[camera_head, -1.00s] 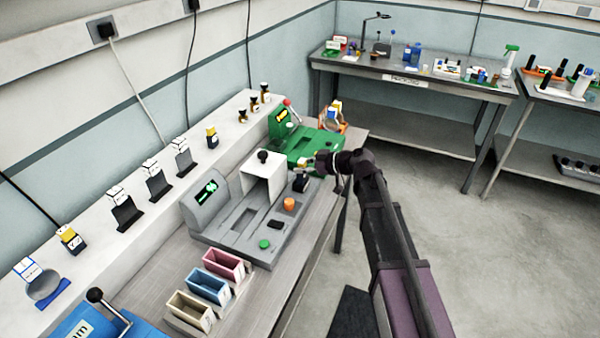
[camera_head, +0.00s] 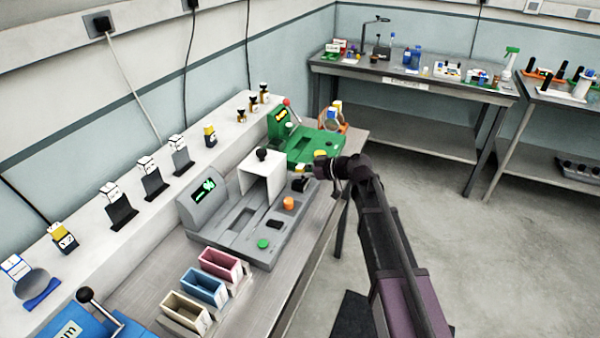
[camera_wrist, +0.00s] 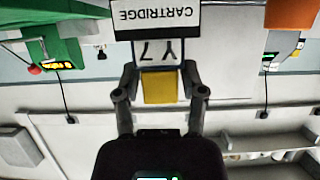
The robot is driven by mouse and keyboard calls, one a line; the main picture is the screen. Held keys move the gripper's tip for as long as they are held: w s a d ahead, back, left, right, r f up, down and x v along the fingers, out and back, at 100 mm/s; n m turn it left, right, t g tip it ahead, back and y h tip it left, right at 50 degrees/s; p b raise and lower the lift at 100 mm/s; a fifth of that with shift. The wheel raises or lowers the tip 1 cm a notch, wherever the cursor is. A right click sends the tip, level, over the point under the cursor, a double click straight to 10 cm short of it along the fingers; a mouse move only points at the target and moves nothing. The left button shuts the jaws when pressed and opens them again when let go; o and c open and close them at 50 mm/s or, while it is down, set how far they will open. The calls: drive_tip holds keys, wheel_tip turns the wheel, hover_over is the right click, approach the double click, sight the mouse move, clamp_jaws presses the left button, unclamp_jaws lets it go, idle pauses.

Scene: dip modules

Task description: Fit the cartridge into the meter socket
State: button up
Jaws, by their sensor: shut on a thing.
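My gripper (camera_wrist: 158,84) is shut on a cartridge (camera_wrist: 157,52) with a white label reading CARTRIDGE and Y7 and a yellow end between the fingers; the wrist picture is upside down. Which recess is the socket, I cannot tell.
A green device (camera_head: 318,147) stands just behind my gripper. An orange knob (camera_head: 288,203) and green button (camera_head: 263,244) sit on the meter's front. Pink (camera_head: 220,265), blue and beige bins stand in front. Labelled modules line the white shelf (camera_head: 85,262).

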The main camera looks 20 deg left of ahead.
drive_tip(key=shift+f, duration=0.2)
drive_tip(key=o, duration=1.2)
drive_tip(key=shift+c, duration=0.2)
drive_tip(key=shift+r, duration=0.2)
drive_tip(key=shift+r, duration=0.15)
drive_tip(key=w+p+v, duration=0.1)
drive_tip(key=p+v, duration=0.3)
drive_tip(key=v, duration=0.8)
drive_tip(key=shift+s, duration=0.45)
